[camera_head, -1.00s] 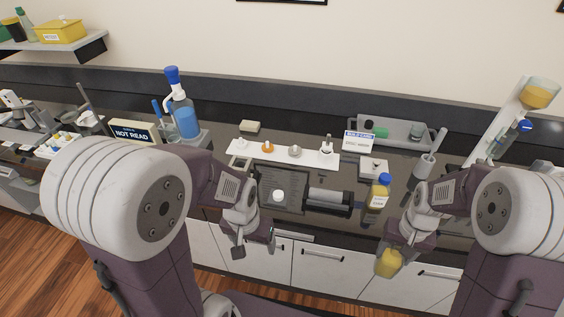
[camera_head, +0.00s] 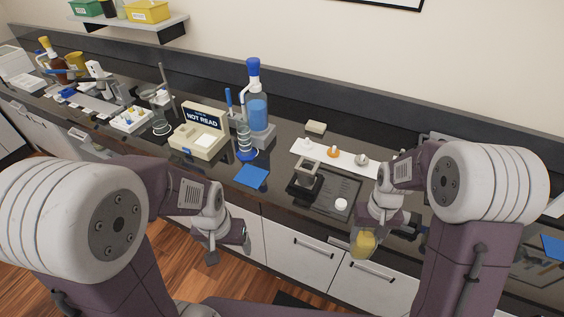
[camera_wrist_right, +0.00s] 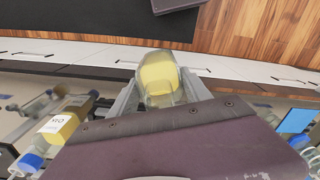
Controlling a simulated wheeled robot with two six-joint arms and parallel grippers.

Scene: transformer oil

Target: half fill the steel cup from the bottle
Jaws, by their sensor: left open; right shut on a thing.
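My right gripper (camera_head: 363,240) is shut on a clear vessel of yellow liquid (camera_wrist_right: 158,80), held in front of the counter edge. A labelled bottle of yellow liquid with a blue cap (camera_wrist_right: 62,125) shows at the left of the right wrist view, apart from the gripper; the right arm hides it in the head view. My left gripper (camera_head: 229,250) is open and empty, low in front of the cabinets. I cannot tell for sure which item is the steel cup; a small grey metal piece (camera_head: 362,159) stands on a white strip.
A dark tray (camera_head: 345,190) holds a small white round piece (camera_head: 341,204); a square-topped device (camera_head: 306,178) is beside it. A "NOT READ" instrument (camera_head: 200,130), a blue-topped dispenser bottle (camera_head: 257,110) and a blue pad (camera_head: 252,176) lie further left.

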